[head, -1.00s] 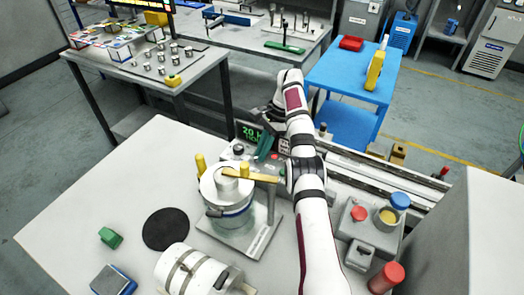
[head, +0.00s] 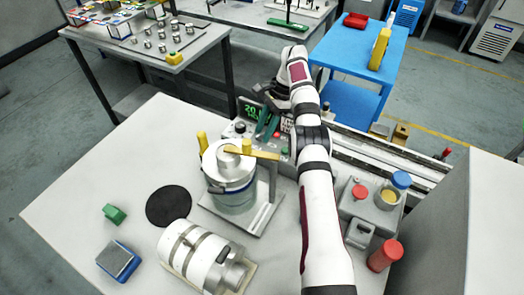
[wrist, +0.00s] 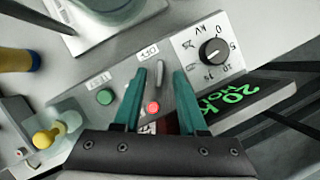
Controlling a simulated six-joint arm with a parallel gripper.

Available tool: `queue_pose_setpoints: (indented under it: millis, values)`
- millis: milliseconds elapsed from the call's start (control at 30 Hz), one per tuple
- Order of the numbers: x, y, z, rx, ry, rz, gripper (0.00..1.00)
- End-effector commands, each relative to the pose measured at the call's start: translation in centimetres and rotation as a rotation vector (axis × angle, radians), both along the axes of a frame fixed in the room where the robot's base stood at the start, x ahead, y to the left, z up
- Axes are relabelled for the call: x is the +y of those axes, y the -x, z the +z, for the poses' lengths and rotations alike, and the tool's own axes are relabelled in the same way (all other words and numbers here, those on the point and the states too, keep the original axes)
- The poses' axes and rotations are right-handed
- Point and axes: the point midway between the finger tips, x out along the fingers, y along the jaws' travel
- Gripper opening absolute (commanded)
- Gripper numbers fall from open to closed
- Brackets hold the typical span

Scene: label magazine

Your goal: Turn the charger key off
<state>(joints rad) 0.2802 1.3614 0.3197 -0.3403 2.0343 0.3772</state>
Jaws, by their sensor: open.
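The charger (head: 250,127) stands at the back of the table, its green display (wrist: 243,96) reading about 20 kV. In the head view my gripper (head: 267,124) is over the charger.
A black kV dial (wrist: 213,51) sits right of the fingers on a white plate. A glass jar (head: 236,197) with a yellow bar across its top stands in front of the charger. A white cylinder (head: 190,250) and a black disc (head: 169,206) lie nearer.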

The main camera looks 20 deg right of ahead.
Motion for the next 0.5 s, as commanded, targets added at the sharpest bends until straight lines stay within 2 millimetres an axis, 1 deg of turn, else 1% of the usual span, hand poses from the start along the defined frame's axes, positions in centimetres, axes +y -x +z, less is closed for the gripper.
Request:
queue_pose_setpoints:
  millis: [167,267,367,467,500]
  values:
    - [0.02,0.26,0.21,-0.002,-0.001,-0.126,0.41]
    - [0.08,0.47,0.24,-0.002,-0.002,-0.265,0.41]
    - [0.16,0.66,0.28,-0.003,-0.003,-0.446,0.41]
    - [0.28,0.91,0.31,-0.004,-0.003,-0.67,0.41]
    - [0.35,1.04,0.29,-0.004,-0.002,-0.77,0.41]
